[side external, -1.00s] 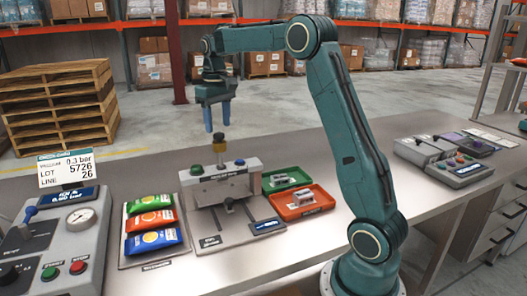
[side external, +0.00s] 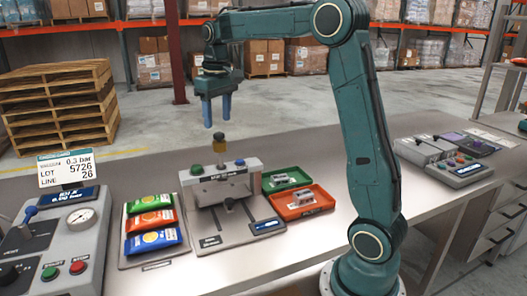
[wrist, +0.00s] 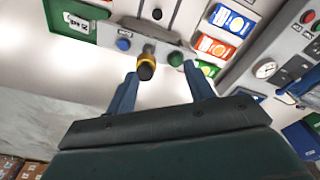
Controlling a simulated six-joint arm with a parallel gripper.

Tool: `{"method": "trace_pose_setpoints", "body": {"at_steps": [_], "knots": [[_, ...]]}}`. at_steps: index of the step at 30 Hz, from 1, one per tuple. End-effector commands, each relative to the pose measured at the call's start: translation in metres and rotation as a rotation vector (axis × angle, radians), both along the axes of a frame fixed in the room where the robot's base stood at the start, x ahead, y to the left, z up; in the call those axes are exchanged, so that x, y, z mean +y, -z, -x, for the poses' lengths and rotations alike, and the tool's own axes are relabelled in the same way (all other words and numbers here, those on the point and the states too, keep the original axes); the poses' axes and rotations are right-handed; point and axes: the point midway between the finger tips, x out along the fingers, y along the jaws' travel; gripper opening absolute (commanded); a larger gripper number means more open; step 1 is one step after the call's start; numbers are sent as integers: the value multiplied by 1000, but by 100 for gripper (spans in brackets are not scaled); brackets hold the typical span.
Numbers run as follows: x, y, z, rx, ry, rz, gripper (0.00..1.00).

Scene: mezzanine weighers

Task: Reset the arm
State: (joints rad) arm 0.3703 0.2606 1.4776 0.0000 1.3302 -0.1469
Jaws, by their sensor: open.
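My gripper (side external: 217,111) hangs open and empty above the far edge of the bench, over the press-like machine (side external: 222,194) with its yellow and black knob (side external: 219,146). Its two blue fingers point down and are apart. In the wrist view my gripper (wrist: 163,88) shows both fingers spread, with the machine's knob (wrist: 147,68) seen between them and nothing held.
A tray (side external: 127,245) of green, red and blue pouches lies left of the machine. Green (side external: 268,187) and red (side external: 285,212) trays lie to its right. A gauge console (side external: 70,245) stands far left. Bare bench (side external: 330,170) lies at right.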

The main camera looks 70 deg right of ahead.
Motion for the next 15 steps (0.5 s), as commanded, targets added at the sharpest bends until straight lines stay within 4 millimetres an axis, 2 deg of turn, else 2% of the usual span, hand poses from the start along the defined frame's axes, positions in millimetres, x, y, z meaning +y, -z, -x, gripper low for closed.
{"method": "trace_pose_setpoints", "body": {"at_steps": [1, 6, 15], "knots": [[11, -6, 8, -16, -12, 6, 53], [41, -18, 36, -68, -39, 21, 53], [88, -25, 90, -160, -90, 40, 53]]}}
